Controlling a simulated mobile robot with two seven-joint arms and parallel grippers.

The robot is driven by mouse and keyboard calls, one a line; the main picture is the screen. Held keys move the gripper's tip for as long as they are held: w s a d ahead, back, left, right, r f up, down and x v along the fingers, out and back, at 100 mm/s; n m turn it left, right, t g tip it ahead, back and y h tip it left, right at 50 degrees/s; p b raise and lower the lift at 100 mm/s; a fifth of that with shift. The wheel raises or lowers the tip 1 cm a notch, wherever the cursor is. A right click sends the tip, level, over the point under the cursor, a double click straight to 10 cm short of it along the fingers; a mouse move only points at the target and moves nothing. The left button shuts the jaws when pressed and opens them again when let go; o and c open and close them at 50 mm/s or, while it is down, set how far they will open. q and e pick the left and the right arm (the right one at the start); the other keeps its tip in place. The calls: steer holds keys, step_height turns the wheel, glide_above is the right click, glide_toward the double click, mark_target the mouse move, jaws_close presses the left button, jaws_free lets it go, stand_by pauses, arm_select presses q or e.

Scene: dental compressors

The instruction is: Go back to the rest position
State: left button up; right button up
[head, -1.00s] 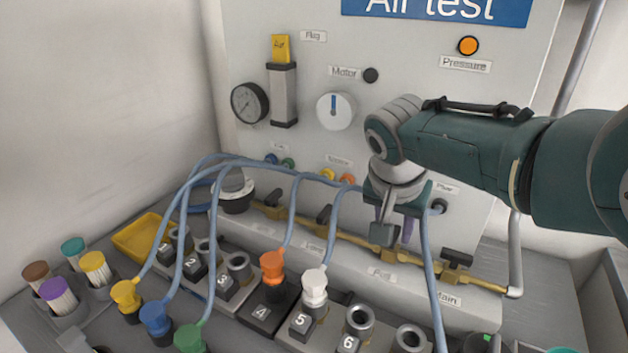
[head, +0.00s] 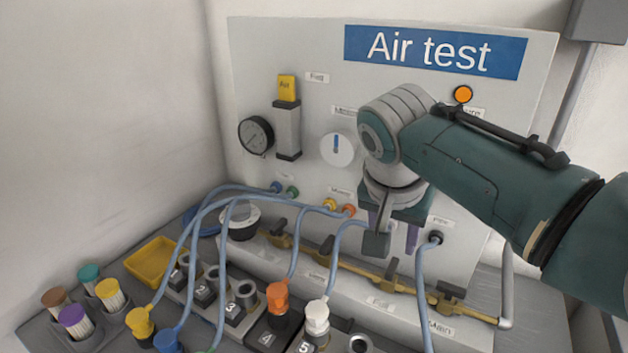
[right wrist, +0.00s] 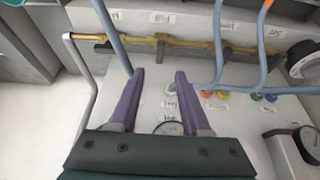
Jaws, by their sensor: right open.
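My right gripper (head: 394,245) hangs in front of the Air test panel (head: 300,55), fingers pointing down, above the brass pipe (head: 365,272). Its jaws are open, and in the right wrist view (right wrist: 159,78) the two purple fingers stand apart with nothing between them. A blue hose (head: 421,285) ends at a dark port (head: 436,238) just right of the fingers, apart from them in the head view. The arm hides part of the panel's middle. My left gripper is not in view.
Several blue hoses arch over the numbered sockets (head: 236,305), with orange (head: 278,297) and white (head: 317,315) connectors standing there. A yellow tray (head: 152,262) and coloured-capped brushes (head: 75,321) are at left. Brass valves line the pipe below the gripper. Open space lies before the upper panel.

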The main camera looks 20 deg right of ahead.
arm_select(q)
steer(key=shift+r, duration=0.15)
arm_select(e)
steer(key=shift+s+a+r, duration=0.2)
steer(key=shift+r, duration=0.3)
